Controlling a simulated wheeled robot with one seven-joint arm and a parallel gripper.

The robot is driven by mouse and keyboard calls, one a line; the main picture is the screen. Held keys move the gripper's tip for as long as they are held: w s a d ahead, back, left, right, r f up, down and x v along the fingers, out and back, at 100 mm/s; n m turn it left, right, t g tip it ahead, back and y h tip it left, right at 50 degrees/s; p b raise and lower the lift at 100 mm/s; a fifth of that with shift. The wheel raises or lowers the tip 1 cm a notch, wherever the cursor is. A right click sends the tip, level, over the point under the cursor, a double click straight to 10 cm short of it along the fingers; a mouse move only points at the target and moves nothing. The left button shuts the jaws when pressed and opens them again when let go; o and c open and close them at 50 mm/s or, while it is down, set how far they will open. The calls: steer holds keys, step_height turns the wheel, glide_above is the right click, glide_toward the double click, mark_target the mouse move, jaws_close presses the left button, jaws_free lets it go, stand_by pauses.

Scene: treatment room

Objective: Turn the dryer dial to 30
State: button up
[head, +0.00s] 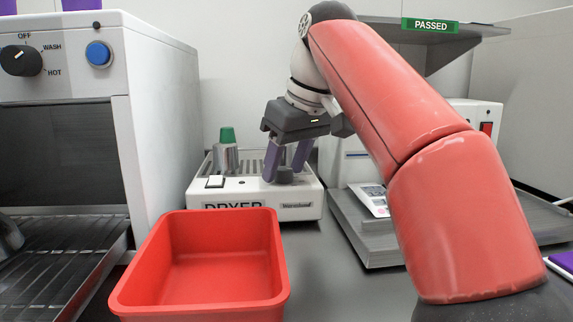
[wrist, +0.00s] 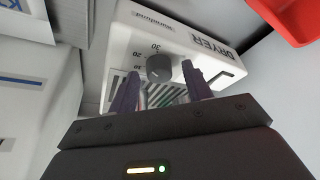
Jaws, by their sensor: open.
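The white dryer (head: 310,192) stands at the back middle in the head view, with its DRYER label on the front. Its dark round dial (head: 284,177) is at the right of its front part. In the wrist view the dial (wrist: 158,70) shows close up, with numbers 10, 20 and 30 printed beside it. I cannot tell clearly where its pointer stands. My gripper (head: 283,170) is open, pointing down over the dial. In the wrist view its purple fingers (wrist: 160,77) are on either side of the dial; contact cannot be made out.
A white switch (head: 215,181) and a green-topped metal bottle (head: 227,155) are on the dryer's left. A red bin (head: 222,297) stands in front. A white washer (head: 160,120) is at left, and a grey scale (head: 372,240) at right, under my arm.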

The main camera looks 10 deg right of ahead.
steer(key=c, duration=1)
steer(key=shift+r+m+p, duration=0.1)
steer(key=shift+m+p, duration=0.2)
steer(key=shift+s+a+m+h+p, duration=0.1)
steer(key=shift+m+h+p, duration=0.5)
steer(key=shift+m+p, duration=0.45)
steer(key=shift+m+t+h+p, duration=0.45)
steer(key=shift+m+p, duration=0.2)
steer(key=shift+m, duration=1)
